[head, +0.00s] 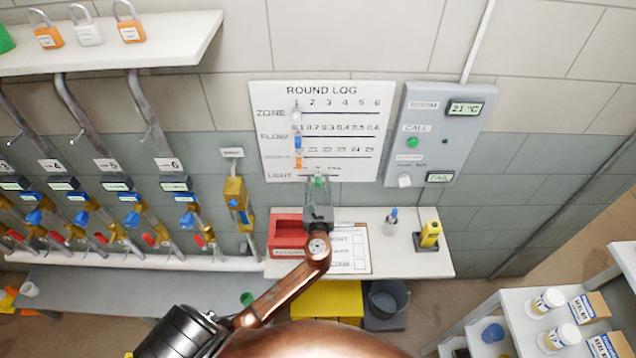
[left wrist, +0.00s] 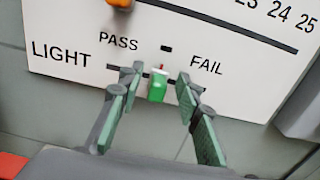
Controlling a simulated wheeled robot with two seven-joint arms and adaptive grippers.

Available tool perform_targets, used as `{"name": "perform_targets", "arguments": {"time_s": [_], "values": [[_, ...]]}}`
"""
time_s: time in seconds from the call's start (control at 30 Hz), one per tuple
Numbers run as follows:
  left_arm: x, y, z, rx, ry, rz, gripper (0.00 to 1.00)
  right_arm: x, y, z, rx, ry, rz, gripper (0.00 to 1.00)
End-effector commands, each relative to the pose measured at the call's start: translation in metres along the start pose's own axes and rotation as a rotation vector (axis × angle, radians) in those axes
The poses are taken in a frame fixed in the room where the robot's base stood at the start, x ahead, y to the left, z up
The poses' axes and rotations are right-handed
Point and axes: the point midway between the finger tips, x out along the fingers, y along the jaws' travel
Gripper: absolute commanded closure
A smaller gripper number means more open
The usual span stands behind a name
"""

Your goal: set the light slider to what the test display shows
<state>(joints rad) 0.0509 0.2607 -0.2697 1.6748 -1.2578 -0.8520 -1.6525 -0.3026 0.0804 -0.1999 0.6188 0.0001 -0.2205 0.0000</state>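The round log board (head: 370,125) hangs on the wall, with its LIGHT row at the bottom. The light slider's green knob (left wrist: 157,88) sits on its slot between the PASS and FAIL labels, near the middle; it also shows in the head view (head: 319,180). My left gripper (left wrist: 150,84) has its fingers apart, one on each side of the knob, with gaps visible; in the head view it reaches up to the board's lower edge (head: 318,192). The test display (head: 440,177) on the grey panel appears to read FAIL. My right gripper is not in view.
An orange knob (left wrist: 120,3) sits just above the LIGHT row. Below the board, a shelf (head: 405,262) holds a red box (head: 288,228), a clipboard, a small bottle and a yellow device (head: 430,234). Valve pipes stand at left.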

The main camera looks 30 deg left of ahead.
Motion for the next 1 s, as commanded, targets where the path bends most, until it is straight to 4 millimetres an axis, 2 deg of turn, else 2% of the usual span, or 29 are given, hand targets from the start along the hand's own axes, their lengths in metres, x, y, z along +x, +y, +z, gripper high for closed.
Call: {"name": "perform_targets", "arguments": {"time_s": [0.2,0.67,1.0], "values": [[0.0,0.001,0.0,-0.001,0.0,0.001,0.69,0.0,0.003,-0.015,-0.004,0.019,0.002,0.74],[0.0,0.002,0.0,-0.001,0.0,0.002,1.0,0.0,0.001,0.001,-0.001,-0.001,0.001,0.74],[0.0,0.002,0.0,-0.001,0.0,0.002,1.0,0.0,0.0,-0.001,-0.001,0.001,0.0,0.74]]}}
